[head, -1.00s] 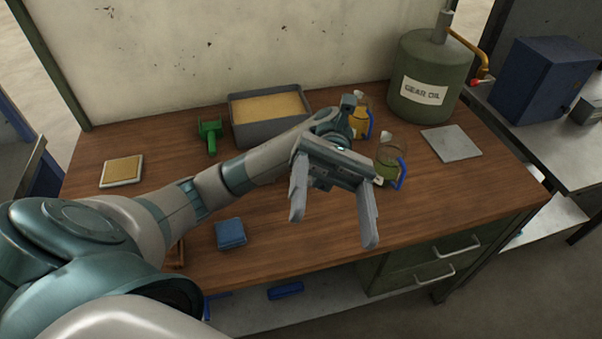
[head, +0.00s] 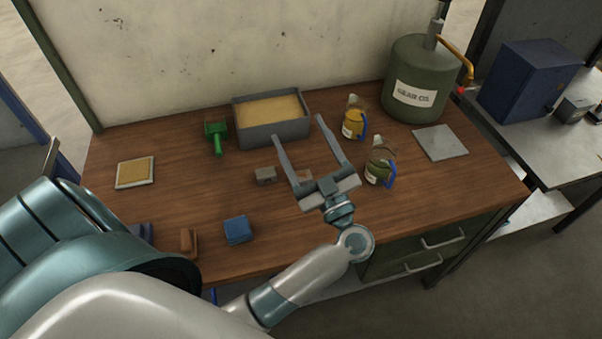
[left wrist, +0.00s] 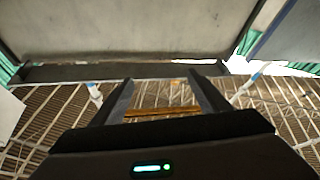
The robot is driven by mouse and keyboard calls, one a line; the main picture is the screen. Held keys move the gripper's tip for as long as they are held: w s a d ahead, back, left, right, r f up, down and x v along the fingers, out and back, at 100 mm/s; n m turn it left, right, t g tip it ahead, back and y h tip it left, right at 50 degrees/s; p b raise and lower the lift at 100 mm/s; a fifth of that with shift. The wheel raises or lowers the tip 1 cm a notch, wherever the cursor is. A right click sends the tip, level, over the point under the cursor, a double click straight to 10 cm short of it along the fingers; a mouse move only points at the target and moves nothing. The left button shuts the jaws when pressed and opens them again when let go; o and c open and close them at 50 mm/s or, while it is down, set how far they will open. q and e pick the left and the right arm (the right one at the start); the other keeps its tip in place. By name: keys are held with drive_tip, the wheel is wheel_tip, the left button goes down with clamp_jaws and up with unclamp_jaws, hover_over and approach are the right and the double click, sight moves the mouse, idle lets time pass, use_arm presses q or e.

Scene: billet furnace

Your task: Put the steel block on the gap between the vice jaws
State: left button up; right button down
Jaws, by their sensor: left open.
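A small grey block (head: 265,175), which looks like steel, lies on the wooden bench left of my left gripper. A second small brownish piece (head: 304,176) shows partly between the gripper's fingers, near its palm. I cannot tell whether these two pieces belong to a vice; no vice is clearly recognisable. My left gripper (head: 299,129) is open and empty, its fingers pointing toward the back of the bench. In the left wrist view its two dark fingers (left wrist: 162,85) are spread with nothing held between them. My right gripper is not in view.
A sand-filled grey tray (head: 271,143) stands behind the gripper. Two jugs (head: 353,124) (head: 378,167) stand to its right, with a gear oil drum (head: 416,80) beyond. A green tool (head: 216,134), a framed pad (head: 135,172) and a blue block (head: 238,230) lie left.

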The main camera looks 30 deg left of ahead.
sight(302, 179)
use_arm(q)
drive_tip(key=s+d+f+m+g+h+p, duration=0.1)
drive_tip(key=d+f+m+h, duration=0.2)
drive_tip(key=f, duration=0.6)
drive_tip(key=s+d+f+m+h+p, duration=0.1)
drive_tip(key=d+f+h, duration=0.3)
drive_tip(key=f, duration=0.5)
drive_tip(key=m+h, duration=0.1)
drive_tip(key=h, duration=0.1)
drive_tip(key=shift+s+d+f+m+g+h+p, duration=0.15)
drive_tip(key=shift+s+d+m+g+h+p, duration=0.15)
drive_tip(key=shift+m+g+h, duration=0.1)
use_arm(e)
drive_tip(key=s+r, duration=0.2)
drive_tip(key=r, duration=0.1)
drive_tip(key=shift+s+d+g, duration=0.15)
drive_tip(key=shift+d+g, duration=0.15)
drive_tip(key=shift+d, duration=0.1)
use_arm(q)
drive_tip(key=shift+w+a, duration=0.1)
